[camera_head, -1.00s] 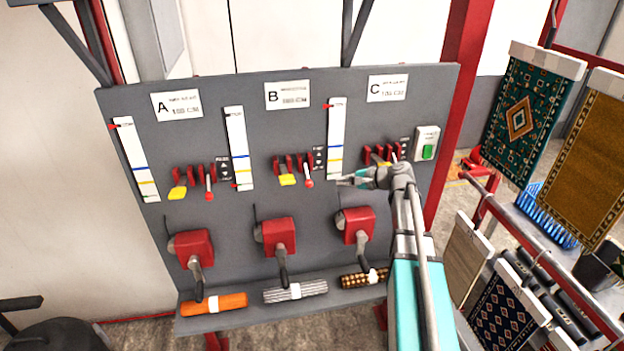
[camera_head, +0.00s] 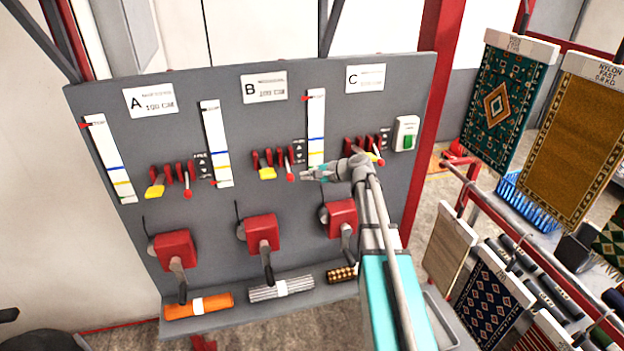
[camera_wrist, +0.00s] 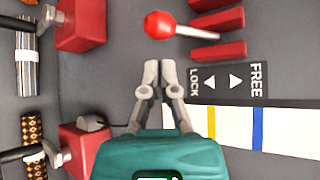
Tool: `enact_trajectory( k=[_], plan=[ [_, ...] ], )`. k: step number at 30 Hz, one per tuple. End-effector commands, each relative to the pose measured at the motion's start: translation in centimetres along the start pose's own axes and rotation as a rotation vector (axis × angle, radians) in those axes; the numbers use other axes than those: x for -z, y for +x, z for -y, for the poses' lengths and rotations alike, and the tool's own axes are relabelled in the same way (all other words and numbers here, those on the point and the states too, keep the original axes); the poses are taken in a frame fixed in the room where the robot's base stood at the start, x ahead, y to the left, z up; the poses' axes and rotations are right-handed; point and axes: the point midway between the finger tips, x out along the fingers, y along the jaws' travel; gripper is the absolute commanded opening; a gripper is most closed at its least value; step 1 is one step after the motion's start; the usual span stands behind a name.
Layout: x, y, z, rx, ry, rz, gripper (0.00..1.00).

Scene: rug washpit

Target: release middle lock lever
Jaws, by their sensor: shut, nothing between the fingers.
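The middle lock lever under sign B (camera_head: 264,87) has a red ball knob (camera_head: 290,177) on a pale rod. In the wrist view its red knob (camera_wrist: 158,24) sits toward the LOCK side of the black LOCK/FREE label (camera_wrist: 228,82). My gripper (camera_head: 304,174) is just right of the knob in the head view. In the wrist view my gripper (camera_wrist: 158,70) has its fingertips together and empty, with a small gap between them and the knob. My arm hides part of station C.
Red slotted blocks and a yellow tab (camera_head: 267,173) are left of the lever. A white scale strip (camera_head: 315,127) stands close to my gripper. Below is a red crank box (camera_head: 262,233). Rugs (camera_head: 510,95) hang at right.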

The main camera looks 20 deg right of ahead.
Motion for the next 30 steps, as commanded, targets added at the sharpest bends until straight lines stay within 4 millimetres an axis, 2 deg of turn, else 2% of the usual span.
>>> enact_trajectory(
  k=[3, 9, 21, 22, 24, 30],
  plan=[
    [0.1, 1.7, -0.2, -0.001, 0.0, 0.002, 0.0],
    [0.1, 3.3, -0.1, 0.0, 0.0, 0.0, 0.0],
    [0.0, 3.6, 0.0, 0.0, 0.0, 0.0, 0.0],
    [-2.0, 5.3, -0.2, -0.003, -0.003, 0.007, 0.0],
    [-0.6, 4.2, 0.0, 0.0, 0.0, 0.001, 0.0],
    [-0.2, 3.6, 0.1, 0.0, 0.001, 0.0, 0.0]
  ],
)
